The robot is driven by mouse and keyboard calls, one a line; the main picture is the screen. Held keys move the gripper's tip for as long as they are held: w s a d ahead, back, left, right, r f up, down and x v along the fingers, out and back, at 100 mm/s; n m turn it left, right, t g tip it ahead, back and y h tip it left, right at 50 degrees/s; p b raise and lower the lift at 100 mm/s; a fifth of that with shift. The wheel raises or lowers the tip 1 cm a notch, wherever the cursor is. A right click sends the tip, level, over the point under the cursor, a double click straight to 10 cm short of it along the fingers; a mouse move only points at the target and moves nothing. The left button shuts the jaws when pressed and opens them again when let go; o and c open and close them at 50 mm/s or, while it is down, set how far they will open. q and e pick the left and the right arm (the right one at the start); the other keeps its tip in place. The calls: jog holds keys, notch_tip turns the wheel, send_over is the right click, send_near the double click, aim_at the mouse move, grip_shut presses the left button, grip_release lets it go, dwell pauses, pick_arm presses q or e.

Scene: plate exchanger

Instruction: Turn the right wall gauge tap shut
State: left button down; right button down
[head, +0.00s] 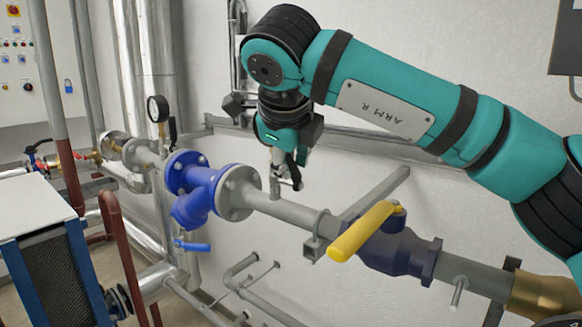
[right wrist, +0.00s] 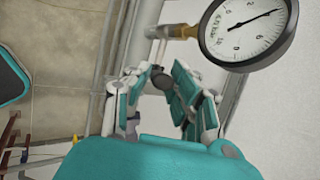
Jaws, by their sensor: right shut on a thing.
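My right gripper (head: 289,160) reaches down in front of the wall, above the grey pipe. In the right wrist view its fingers (right wrist: 156,82) are closed around a small dark tap part (right wrist: 160,78), mostly hidden between them. A round white gauge (right wrist: 247,25) with a black rim is close beyond the fingers, on a brass fitting (right wrist: 178,31). In the head view this gauge cannot be made out behind my arm and gripper. The tap's exact angle cannot be told. My left gripper is in neither view.
A grey pipe (head: 290,213) with a blue strainer (head: 194,190) and a yellow-handled valve (head: 365,230) runs below my right gripper. Another gauge (head: 158,109) with a black lever (head: 172,131) stands to the left. A wall rail (head: 370,141) passes behind my arm.

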jog(key=shift+f, duration=0.1)
jog(key=c, duration=1.2)
grip_release()
jog(key=v, duration=1.2)
